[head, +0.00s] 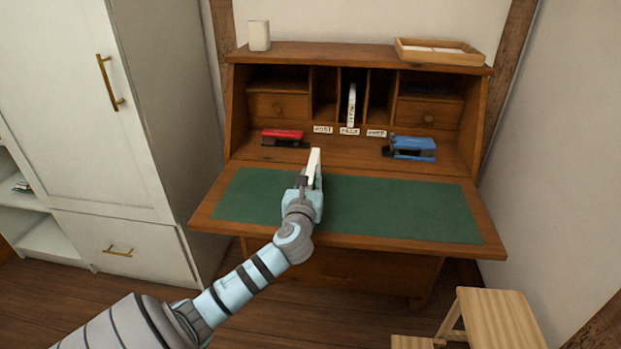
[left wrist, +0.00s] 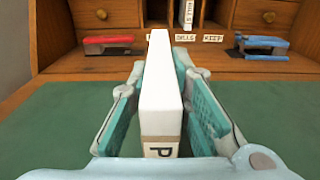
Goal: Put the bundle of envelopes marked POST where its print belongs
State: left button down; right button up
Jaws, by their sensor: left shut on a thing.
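The white bundle of envelopes (head: 314,163) is in my left gripper (head: 308,183), standing on edge above the desk's green writing surface. In the left wrist view the bundle (left wrist: 163,95) lies between both pads of the gripper (left wrist: 160,85); a paper band on it shows a letter P, the rest hidden. The desk has three upright slots. The left slot (head: 325,98) looks empty, above a small label (head: 323,129) that seems to read POST. The middle slot's label (left wrist: 184,38) reads BILLS and the right one (left wrist: 212,38) reads KEEP. My right gripper is out of view.
Another white bundle (head: 352,105) marked BILLS stands in the middle slot. A red stapler (head: 283,136) is left of the labels, a blue hole punch or stapler (head: 411,146) right. A cup (head: 259,35) and wooden tray (head: 440,59) stand on top. The green surface (head: 400,208) is clear.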

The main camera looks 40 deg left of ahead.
pick_arm(q)
jog(key=c, duration=1.5)
grip_release()
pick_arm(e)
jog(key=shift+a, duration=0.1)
pick_arm(q)
jog(key=shift+r, duration=0.15)
jog(key=p+v, duration=0.3)
jog(key=v, duration=0.9)
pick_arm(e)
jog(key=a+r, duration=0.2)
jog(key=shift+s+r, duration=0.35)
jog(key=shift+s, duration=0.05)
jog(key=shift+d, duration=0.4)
